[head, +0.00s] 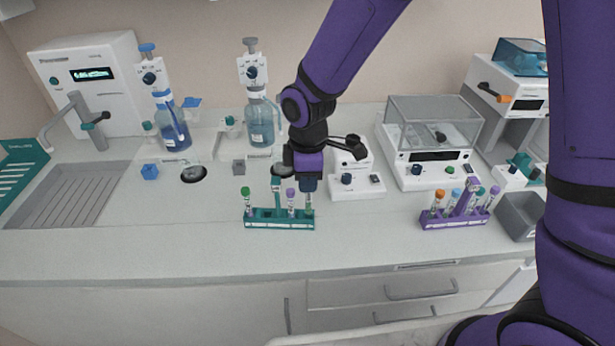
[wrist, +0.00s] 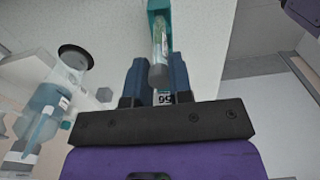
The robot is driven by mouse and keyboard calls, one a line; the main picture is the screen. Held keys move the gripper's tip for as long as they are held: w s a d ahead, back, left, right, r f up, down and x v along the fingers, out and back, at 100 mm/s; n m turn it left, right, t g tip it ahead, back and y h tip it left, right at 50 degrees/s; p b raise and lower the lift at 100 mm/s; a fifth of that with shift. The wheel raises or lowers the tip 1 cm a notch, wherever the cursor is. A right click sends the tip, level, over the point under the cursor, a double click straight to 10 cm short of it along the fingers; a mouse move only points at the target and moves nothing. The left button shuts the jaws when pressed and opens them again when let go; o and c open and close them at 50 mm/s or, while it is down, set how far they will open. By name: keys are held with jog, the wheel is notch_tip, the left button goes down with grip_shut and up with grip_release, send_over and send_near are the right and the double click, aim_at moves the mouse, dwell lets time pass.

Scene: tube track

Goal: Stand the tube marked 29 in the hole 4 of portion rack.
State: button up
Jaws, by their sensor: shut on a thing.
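My gripper (head: 307,186) is at the right end of the teal rack (head: 278,225), shut on a tube (head: 309,201) that hangs upright below the fingers. In the wrist view the blue fingers (wrist: 158,72) have a clear tube (wrist: 160,45) between them, pointing towards the teal rack (wrist: 158,6). A number label shows between the fingers, but I cannot read it surely. I cannot tell whether the tube's lower end is in a hole. The teal rack also holds a green-capped tube (head: 245,195) and a purple-capped tube (head: 290,195). No rack name or hole number is legible.
A purple rack (head: 453,223) with several capped tubes stands at the right, beside a grey bin (head: 520,214). Bottle dispensers (head: 260,115), a small white device (head: 352,178) and a balance (head: 430,150) stand behind. The counter between the racks is clear.

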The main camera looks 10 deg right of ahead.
jog(key=shift+f, duration=1.3)
dwell(0.6)
jog(key=o, duration=0.8)
jog(key=shift+r, duration=0.15)
notch_tip(320, 180, up, 11)
jog(key=shift+f, duration=0.2)
dwell(0.7)
